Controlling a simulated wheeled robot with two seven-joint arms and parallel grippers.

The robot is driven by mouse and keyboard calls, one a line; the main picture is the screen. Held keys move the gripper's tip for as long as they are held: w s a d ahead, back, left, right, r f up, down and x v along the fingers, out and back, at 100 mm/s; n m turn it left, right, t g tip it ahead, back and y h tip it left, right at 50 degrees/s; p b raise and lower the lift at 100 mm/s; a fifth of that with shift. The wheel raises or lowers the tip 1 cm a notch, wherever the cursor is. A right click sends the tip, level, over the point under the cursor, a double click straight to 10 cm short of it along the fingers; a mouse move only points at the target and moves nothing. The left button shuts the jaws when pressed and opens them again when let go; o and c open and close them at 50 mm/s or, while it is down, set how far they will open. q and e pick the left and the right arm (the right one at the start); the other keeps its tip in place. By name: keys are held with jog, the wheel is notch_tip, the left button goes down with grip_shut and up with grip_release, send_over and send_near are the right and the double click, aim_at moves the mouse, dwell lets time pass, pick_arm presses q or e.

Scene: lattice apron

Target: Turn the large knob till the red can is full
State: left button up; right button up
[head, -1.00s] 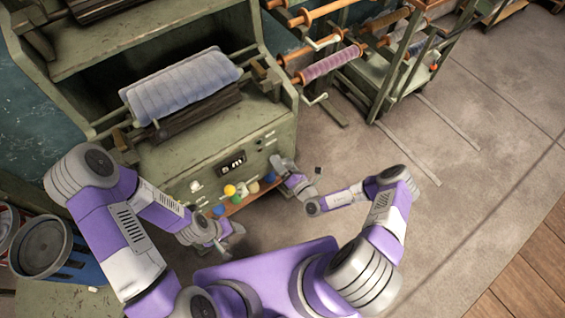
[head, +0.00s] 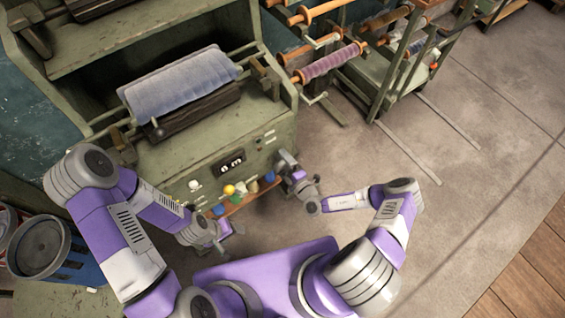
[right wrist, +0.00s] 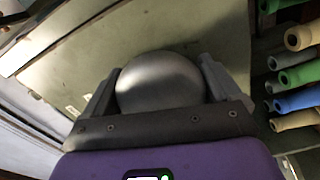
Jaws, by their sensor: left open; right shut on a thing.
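A smooth grey round knob (right wrist: 160,82) fills the middle of the right wrist view, against a green panel. My right gripper (right wrist: 158,92) is shut on it, with one finger on each side. In the head view my right gripper (head: 286,160) is at the right end of the green machine's front, and the knob is hidden there. My left gripper (head: 232,234) is open and empty, low in front of the machine.
The green machine (head: 275,128) carries a blue-grey padded roll (head: 185,82) and a small display (head: 231,163), too small to read surely. Coloured objects sit on a low shelf (head: 236,206). Bins (head: 45,245) stand at the left.

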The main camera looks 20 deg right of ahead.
aim_at(286, 168)
jog(key=shift+f+m, duration=0.1)
jog(key=shift+m, duration=0.5)
jog(key=shift+s+m, duration=0.1)
jog(key=shift+m, duration=0.2)
jog(key=o, duration=0.8)
jog(key=shift+c, duration=0.2)
jog(key=p+v, duration=0.1)
jog(key=v, duration=0.6)
jog(key=shift+s+d, duration=0.15)
jog(key=shift+s, duration=0.1)
